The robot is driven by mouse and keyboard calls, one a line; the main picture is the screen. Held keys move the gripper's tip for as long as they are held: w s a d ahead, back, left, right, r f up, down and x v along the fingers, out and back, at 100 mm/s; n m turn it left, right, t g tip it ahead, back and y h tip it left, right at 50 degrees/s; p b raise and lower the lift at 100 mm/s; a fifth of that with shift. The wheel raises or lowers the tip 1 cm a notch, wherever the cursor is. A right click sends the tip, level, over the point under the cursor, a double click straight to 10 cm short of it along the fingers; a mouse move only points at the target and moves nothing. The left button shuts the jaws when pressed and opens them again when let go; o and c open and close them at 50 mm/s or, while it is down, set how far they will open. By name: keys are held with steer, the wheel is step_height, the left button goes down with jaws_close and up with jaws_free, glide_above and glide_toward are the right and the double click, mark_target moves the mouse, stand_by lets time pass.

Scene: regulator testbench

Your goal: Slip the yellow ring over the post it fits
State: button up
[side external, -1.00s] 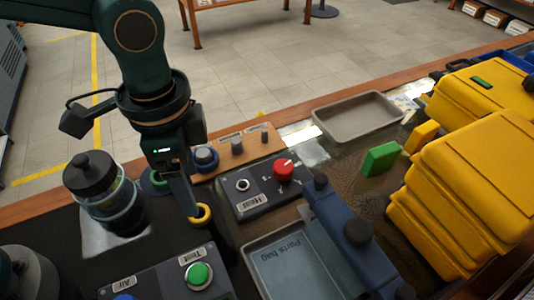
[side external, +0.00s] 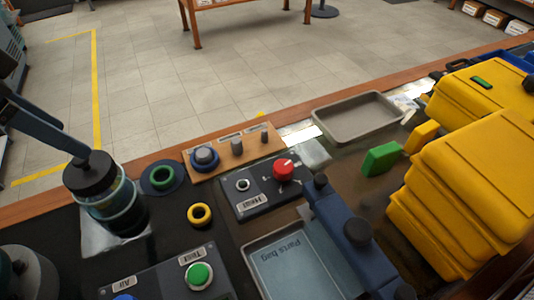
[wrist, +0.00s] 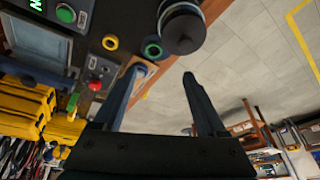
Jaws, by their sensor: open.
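The yellow ring (side external: 209,215) lies flat on the dark mat in front of the post board (side external: 262,136); it also shows in the wrist view (wrist: 105,43). The board carries three posts: a blue ring (side external: 205,168) sits around the left one, while the middle post (side external: 237,148) and the thinner right post (side external: 264,138) are bare. A green ring (side external: 150,178) lies left of the board. My gripper (wrist: 160,72) is open and empty, well away from the yellow ring. In the side view only part of it shows, at upper left by the jar.
A dark-lidded jar (side external: 118,210) stands left of the yellow ring. A panel with a red knob (side external: 283,168) is to its right, and a green-button box (side external: 198,275) is in front. A grey tray (side external: 357,137) and yellow cases (side external: 470,190) are farther right.

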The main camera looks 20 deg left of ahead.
steer(key=s+a+n, duration=0.1)
steer(key=s+a+f+n+t, duration=0.1)
steer(key=s+a+n, duration=0.1)
steer(key=shift+a+f+t+y, duration=0.2)
steer(key=shift+f+t+y, duration=0.1)
steer(key=shift+f, duration=0.05)
steer(key=shift+o, duration=0.6)
